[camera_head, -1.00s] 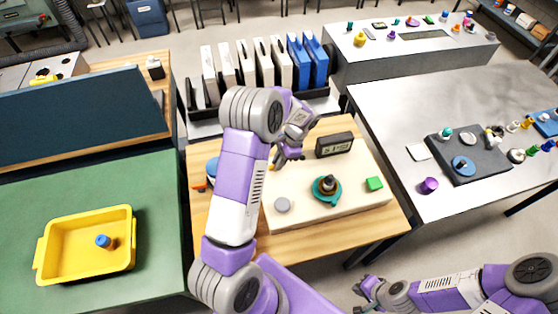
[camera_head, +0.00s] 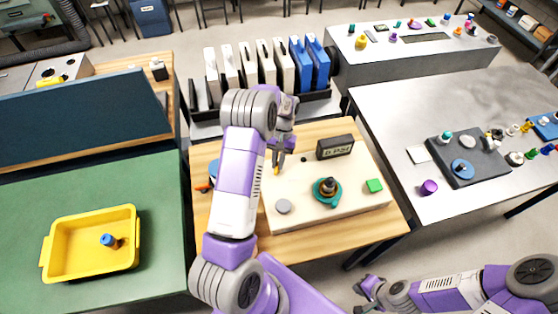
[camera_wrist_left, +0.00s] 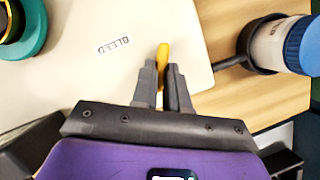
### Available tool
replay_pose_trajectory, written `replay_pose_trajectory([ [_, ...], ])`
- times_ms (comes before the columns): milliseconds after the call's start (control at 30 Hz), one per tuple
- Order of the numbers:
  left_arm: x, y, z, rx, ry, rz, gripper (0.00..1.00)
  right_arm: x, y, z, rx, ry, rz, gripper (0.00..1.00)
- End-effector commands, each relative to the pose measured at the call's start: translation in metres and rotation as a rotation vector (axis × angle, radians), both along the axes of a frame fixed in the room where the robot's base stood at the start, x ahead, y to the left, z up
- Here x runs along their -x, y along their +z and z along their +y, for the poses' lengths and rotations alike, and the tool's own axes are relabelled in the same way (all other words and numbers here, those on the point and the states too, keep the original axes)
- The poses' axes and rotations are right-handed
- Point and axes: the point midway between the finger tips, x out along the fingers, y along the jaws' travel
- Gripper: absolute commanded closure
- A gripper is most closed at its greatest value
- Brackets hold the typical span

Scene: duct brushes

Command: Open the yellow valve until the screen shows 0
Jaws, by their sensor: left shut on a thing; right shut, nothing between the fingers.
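The yellow valve (camera_head: 276,170) is at the back left edge of the cream panel (camera_head: 300,218). My left gripper (camera_head: 280,158) is shut on its yellow handle, pointing down. The left wrist view shows the yellow handle (camera_wrist_left: 163,54) between the gripper fingers (camera_wrist_left: 162,82), beside a label reading BLEED (camera_wrist_left: 114,45). The dark screen (camera_head: 335,147) at the back of the panel shows one digit before PSI; it looks like 0 but is too small to be certain. My right gripper (camera_head: 366,291) is shut and empty at the lower right, away from the panel.
The panel also carries a teal dial (camera_head: 327,191), a green block (camera_head: 374,186) and a grey disc (camera_head: 283,206). A blue-capped bottle (camera_wrist_left: 282,43) in a dark ring stands close to the valve. A yellow bin (camera_head: 68,273) is on the green table.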

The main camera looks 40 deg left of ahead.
Motion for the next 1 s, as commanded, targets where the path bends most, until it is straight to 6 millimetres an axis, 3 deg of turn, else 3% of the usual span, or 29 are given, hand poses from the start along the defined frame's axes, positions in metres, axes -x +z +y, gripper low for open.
replay_pose_trajectory([
  [500,0.0018,0.0013,0.0047,-0.001,0.375,-0.004,1.0,0.0,0.005,0.0,0.0,0.0,0.0,1.0],
  [1000,0.0022,0.001,0.005,-0.001,0.462,-0.004,1.0,-0.0001,0.0059,0.0,0.0,0.0,0.0,1.0],
])
